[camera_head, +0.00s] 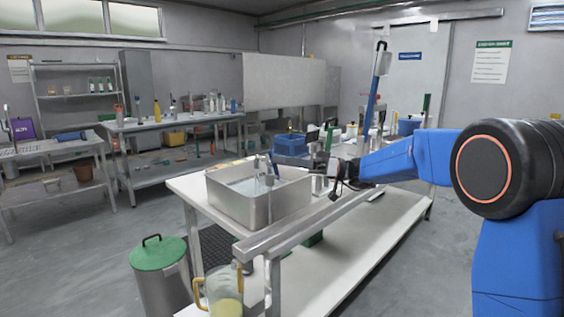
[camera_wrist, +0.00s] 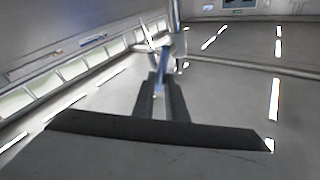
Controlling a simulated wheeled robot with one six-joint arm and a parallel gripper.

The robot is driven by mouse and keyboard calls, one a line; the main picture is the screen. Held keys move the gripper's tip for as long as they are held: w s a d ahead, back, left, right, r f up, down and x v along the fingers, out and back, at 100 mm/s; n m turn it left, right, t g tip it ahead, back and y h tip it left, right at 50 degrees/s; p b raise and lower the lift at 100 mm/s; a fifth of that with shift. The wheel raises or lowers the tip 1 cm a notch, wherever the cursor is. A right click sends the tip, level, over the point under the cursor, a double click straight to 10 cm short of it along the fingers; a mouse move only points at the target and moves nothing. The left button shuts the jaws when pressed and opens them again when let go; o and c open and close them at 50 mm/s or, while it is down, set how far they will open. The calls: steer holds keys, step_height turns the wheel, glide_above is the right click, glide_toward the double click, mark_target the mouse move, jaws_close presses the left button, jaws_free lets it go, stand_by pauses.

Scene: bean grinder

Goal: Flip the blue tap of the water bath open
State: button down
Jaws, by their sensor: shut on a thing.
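The water bath (camera_head: 240,205) is an open steel basin with liquid in it, on the white table. A thin upright tap with a blue part (camera_head: 274,165) stands at its near right side, small in this view. My gripper (camera_head: 290,168) reaches in from the right at the height of the tap. In the wrist view my gripper's dark fingers (camera_wrist: 161,88) are closed around a narrow blue bar, the blue tap's lever (camera_wrist: 159,72). A pale grey fitting shows just beyond the fingertips. The exact contact is hard to make out.
The white table (camera_head: 195,185) has a metal rail (camera_head: 300,228) along its near side. A green-lidded bin (camera_head: 160,255) and a jug with yellow contents (camera_head: 224,292) stand below at the front left. A blue crate (camera_head: 290,144) and bottles stand behind the bath.

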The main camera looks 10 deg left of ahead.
steer(key=c, duration=2)
jaws_free()
steer(key=shift+c, duration=0.2)
steer(key=shift+d, duration=0.2)
steer(key=v, duration=1.7)
steer(key=shift+w+d+f, duration=0.1)
